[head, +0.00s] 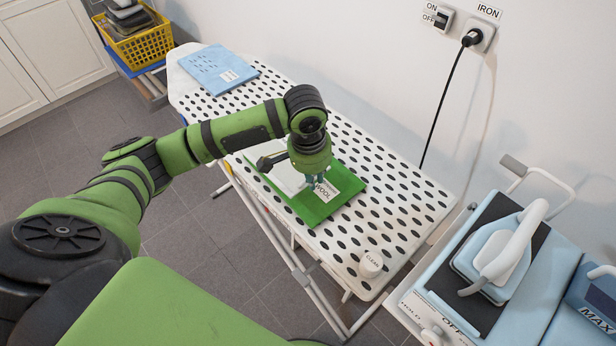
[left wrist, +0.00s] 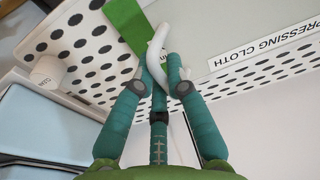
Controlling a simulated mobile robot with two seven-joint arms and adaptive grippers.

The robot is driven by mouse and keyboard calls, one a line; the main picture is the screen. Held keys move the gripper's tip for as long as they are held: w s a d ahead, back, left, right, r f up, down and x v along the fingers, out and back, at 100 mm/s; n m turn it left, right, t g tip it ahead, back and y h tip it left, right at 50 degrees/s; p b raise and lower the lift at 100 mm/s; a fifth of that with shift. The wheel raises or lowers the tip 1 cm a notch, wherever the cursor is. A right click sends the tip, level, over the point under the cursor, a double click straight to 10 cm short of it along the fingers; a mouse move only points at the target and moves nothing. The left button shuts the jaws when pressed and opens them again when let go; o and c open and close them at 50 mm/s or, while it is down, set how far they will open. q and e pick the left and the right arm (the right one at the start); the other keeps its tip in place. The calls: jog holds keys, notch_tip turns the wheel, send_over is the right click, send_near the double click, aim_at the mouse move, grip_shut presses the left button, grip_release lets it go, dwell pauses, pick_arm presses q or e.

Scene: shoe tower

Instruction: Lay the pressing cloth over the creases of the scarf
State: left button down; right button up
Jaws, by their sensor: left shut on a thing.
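The scarf (head: 310,211) is a flat green piece with a WOOL label, lying on the dotted ironing board. The pale pressing cloth (head: 286,177) shows at the scarf's left, partly behind my arm; its lettered label (left wrist: 262,46) shows in the left wrist view. My left gripper (head: 319,190) points down over the scarf near the WOOL label. In the left wrist view its fingers (left wrist: 162,75) are shut on a white curved strip (left wrist: 157,45) that looks like the cloth's raised edge. A green part of the scarf (left wrist: 127,22) shows there too. The creases are not clear. My right gripper is out of view.
The ironing board (head: 410,215) carries a folded blue cloth (head: 218,72) at its far left and a white CLEAN pot (head: 370,264) at its near right. An iron (head: 500,250) rests on a stand at right. A yellow basket (head: 143,44) stands far left.

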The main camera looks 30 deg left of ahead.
pick_arm(q)
jog(key=w+a+f, duration=0.2)
jog(key=shift+w+a+f, duration=0.1)
jog(key=shift+w+a, duration=0.15)
jog(key=shift+a, duration=0.05)
jog(key=shift+a+f, duration=0.1)
jog(key=shift+f, duration=0.1)
jog(key=shift+f+p, duration=0.45)
jog(key=shift+f, duration=1.45)
jog(key=c, duration=1.3)
grip_release()
jog(key=shift+o, duration=0.2)
jog(key=shift+r, duration=0.1)
jog(key=r, duration=0.4)
jog(key=s+r, duration=0.1)
jog(key=r, duration=0.6)
jog(key=shift+s+a+r+b, duration=0.2)
jog(key=shift+r+b, duration=0.1)
jog(key=shift+r, duration=0.1)
